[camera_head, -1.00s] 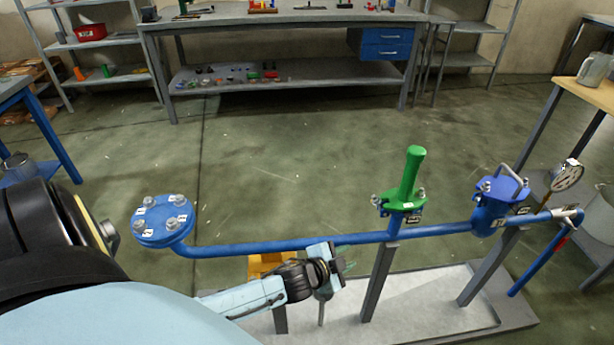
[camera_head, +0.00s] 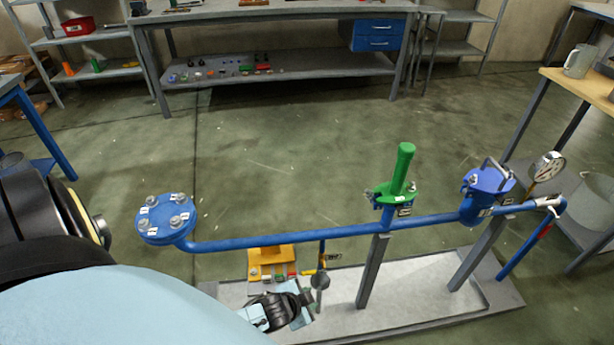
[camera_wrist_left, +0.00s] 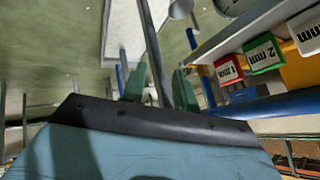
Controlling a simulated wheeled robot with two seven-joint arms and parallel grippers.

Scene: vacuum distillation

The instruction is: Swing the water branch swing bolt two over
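A blue pipe (camera_head: 300,237) runs across the head view. It carries a round bolted blue flange (camera_head: 165,217) at left, a green-handled fitting (camera_head: 402,170) with small bolts, and a blue capped body (camera_head: 484,192) with a handle and bolts at right. Number labels are too small to read, so I cannot tell which bolt is number two. My left gripper (camera_head: 303,297) is low, below the pipe, well apart from these bolts. In the left wrist view its green fingers (camera_wrist_left: 159,88) stand apart; a grey rod (camera_wrist_left: 152,45) shows between them, not visibly gripped. My right gripper is out of view.
A yellow stand (camera_head: 270,256) with coloured labelled blocks (camera_wrist_left: 262,54) is close to my left gripper, as is a grey round-headed tool (camera_head: 320,281). Grey posts (camera_head: 373,272) hold the pipe over a pale tray (camera_head: 425,290).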

